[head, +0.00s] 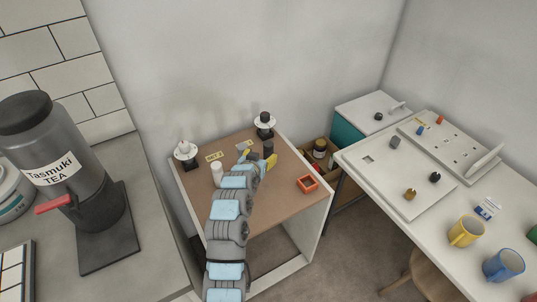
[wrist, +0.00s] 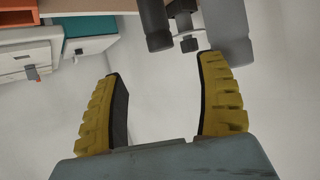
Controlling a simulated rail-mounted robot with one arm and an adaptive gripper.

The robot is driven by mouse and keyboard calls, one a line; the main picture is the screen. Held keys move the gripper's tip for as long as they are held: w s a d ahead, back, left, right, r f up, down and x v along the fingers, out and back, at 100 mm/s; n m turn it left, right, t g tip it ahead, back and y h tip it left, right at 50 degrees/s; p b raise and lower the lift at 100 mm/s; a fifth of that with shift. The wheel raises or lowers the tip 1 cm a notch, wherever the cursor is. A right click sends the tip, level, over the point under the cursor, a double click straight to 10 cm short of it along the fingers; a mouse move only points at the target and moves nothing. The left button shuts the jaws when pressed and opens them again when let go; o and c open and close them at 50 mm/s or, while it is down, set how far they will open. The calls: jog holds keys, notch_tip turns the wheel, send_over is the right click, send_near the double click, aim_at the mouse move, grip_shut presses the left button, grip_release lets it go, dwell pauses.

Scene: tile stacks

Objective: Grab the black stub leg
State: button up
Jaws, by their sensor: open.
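A short black cylinder (head: 268,147), which looks like the black stub leg, stands on the brown tabletop (head: 200,192) close beyond my gripper (head: 258,157). In the wrist view a black cylinder (wrist: 155,28) shows at the top, beyond the fingertips. My gripper (wrist: 159,66) is open, with its two yellow fingers wide apart and nothing between them. A grey cylinder (wrist: 232,32) is near the right fingertip in the wrist view. My arm and fingers hide part of the tabletop.
A black stand with a white disc (head: 264,124) is at the table's back edge; a similar stand (head: 186,152) is at the left. A white cylinder (head: 217,172) stands beside my arm. An orange tray (head: 307,184) lies at the right. A white table (head: 425,240) is farther right.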

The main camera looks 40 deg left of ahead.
aim_at(267, 148)
jog(key=x, duration=0.3)
jog(key=shift+w+a+f, duration=0.15)
jog(key=shift+w+a, duration=0.05)
jog(key=shift+w, duration=0.15)
jog(key=shift+w+a+f, duration=0.2)
jog(key=shift+w+f, duration=0.25)
jog(key=shift+w+a+f, duration=0.15)
jog(key=shift+w+a, duration=0.15)
jog(key=shift+w, duration=0.25)
jog(key=shift+x, duration=0.8)
jog(key=shift+w+a+f, duration=0.15)
jog(key=shift+w+f, duration=0.05)
jog(key=shift+w, duration=0.25)
jog(key=shift+w+a+f+b, duration=0.25)
jog(key=shift+w+f+b, duration=0.1)
jog(key=shift+b, duration=0.1)
jog(key=shift+w+a+f, duration=0.2)
jog(key=shift+w+f, duration=0.05)
jog(key=shift+w, duration=0.4)
